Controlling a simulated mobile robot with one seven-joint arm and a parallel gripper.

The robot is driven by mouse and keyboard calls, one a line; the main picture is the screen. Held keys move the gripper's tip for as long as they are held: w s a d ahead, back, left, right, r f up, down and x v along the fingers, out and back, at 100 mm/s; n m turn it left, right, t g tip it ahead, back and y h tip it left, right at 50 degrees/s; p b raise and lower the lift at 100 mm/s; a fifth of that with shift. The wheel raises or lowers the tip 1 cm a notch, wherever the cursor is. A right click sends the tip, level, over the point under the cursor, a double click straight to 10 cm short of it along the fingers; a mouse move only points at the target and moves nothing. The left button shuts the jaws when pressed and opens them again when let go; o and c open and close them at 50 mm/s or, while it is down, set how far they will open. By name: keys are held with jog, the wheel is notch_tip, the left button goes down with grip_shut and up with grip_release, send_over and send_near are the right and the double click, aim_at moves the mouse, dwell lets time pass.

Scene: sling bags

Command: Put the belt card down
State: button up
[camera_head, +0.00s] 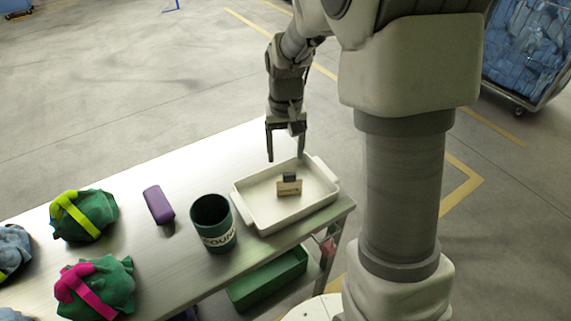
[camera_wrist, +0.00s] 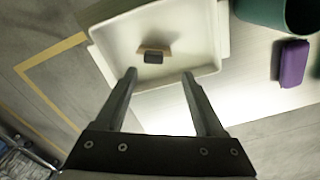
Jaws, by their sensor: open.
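The belt card (camera_head: 289,188) is a small tan card with a dark grey block or clip at its top. It sits inside the white tray (camera_head: 252,216), near the tray's middle. In the wrist view the card (camera_wrist: 143,50) shows as a tan strip with the dark block, beyond my fingertips. My gripper (camera_head: 285,158) is above the back edge of the tray, pointing down. Its two fingers (camera_wrist: 160,74) are spread apart with nothing between them, clear of the card.
A dark green cup (camera_head: 219,238) with lettering stands left of the tray, and a purple case (camera_head: 158,204) lies beyond it. Green bundles with a yellow strap (camera_head: 84,215) and a pink strap (camera_head: 96,286) lie at the left. A green bin (camera_head: 268,280) is below the table.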

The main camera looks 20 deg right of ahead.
jog(key=s+r+t, duration=0.3)
jog(key=s+r, duration=0.7)
jog(key=r, duration=0.3)
jog(key=s+r+n+t, duration=0.1)
jog(key=s+r+t, duration=0.1)
jog(key=s, duration=0.8)
jog(key=shift+s+r, duration=0.15)
jog(key=c, duration=0.3)
jog(key=shift+a, duration=0.1)
jog(key=shift+c, duration=0.2)
jog(key=shift+a+n, duration=0.1)
jog(key=shift+n, duration=0.2)
